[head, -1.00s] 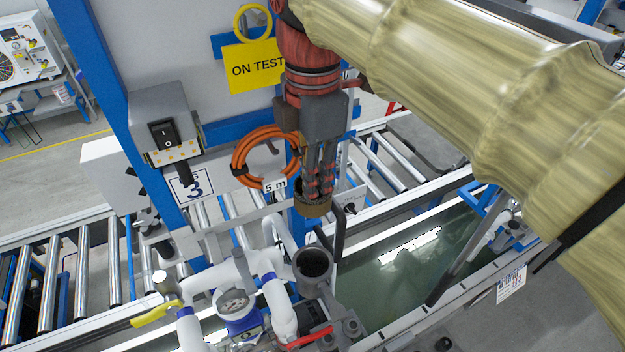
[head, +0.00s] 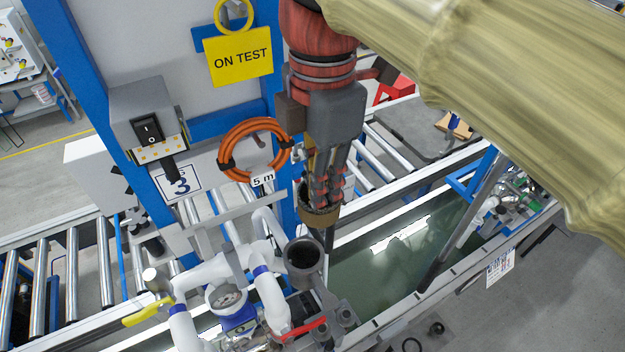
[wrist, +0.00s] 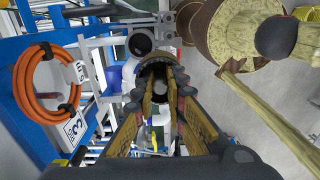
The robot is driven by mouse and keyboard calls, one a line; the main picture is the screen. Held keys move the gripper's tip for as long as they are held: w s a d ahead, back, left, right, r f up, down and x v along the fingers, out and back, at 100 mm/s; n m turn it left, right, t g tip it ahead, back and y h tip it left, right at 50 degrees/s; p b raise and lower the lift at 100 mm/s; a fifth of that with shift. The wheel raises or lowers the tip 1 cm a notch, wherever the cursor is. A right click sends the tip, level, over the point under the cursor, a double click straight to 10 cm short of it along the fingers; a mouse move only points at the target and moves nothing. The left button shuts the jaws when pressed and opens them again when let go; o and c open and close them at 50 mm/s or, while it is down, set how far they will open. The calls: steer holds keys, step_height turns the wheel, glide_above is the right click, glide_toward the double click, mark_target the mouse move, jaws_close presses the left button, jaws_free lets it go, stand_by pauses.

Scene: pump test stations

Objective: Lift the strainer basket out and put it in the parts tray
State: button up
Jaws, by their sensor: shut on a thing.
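My gripper (head: 325,185) is shut on the strainer basket (head: 320,214), a short brass-coloured cup with a ringed rim. I hold it upright in the air, just above and right of the open strainer housing (head: 304,254). The housing is a grey pot with a dark, empty-looking bore. In the wrist view the basket (wrist: 158,72) shows as a dark round mouth between my fingers (wrist: 160,105), which partly hide it. I cannot pick out the parts tray for certain in either view.
White pipes with a gauge (head: 226,298), a yellow lever (head: 148,312) and a red lever (head: 303,329) crowd the housing. A water tank (head: 385,270) lies to the right. An orange hose coil (head: 252,150) and a switch box (head: 148,118) hang left of my gripper. Roller conveyors run behind.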

steer(key=s+d+r, duration=0.2)
steer(key=s+d, duration=0.1)
steer(key=s, duration=0.2)
steer(key=shift+r, duration=0.25)
stand_by(0.3)
